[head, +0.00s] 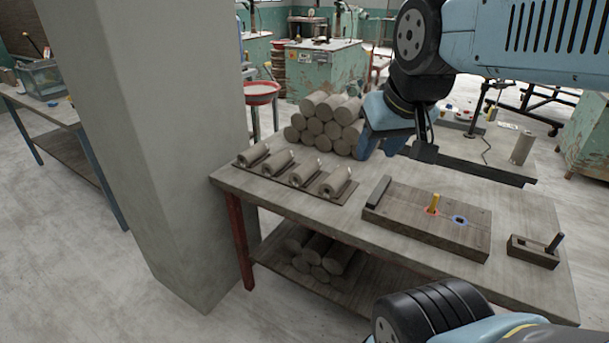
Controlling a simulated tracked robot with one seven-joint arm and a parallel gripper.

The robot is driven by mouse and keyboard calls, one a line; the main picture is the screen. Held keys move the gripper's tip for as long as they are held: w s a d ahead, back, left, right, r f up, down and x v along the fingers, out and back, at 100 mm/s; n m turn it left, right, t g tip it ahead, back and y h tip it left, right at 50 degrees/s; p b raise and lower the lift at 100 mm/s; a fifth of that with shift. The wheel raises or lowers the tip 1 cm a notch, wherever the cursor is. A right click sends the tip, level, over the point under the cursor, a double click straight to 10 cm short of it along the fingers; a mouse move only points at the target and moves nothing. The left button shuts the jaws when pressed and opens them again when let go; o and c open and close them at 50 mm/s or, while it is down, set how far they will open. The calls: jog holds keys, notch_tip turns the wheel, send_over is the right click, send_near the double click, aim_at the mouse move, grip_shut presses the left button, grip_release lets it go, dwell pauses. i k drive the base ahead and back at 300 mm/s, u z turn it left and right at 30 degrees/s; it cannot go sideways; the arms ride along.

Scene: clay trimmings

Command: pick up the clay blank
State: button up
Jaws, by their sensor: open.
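Several grey-brown clay cylinders are in view, and I cannot tell which one is the clay blank. A stack of thick cylinders (321,125) lies at the back of the wooden table (300,215). Several smaller cylinders (335,182) lie in a row on a flat board at the table's left. One cylinder (523,148) stands upright at the far right. My gripper (395,147) hangs from the upper right, just right of the stack in the picture. It is open, with nothing visible between its jaws. It covers part of the stack's right side.
A wooden block (420,230) holds a yellow peg (433,203) at a red-ringed hole, beside a blue-ringed hole (460,221). More cylinders (320,255) lie on the lower shelf. A grey pillar (150,130) stands left.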

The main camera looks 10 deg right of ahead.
aim_at(303, 173)
jog(key=z, duration=0.1)
jog(key=k, duration=0.25)
jog(key=z, duration=0.25)
jog(key=i, duration=1.15)
jog(key=u, duration=0.15)
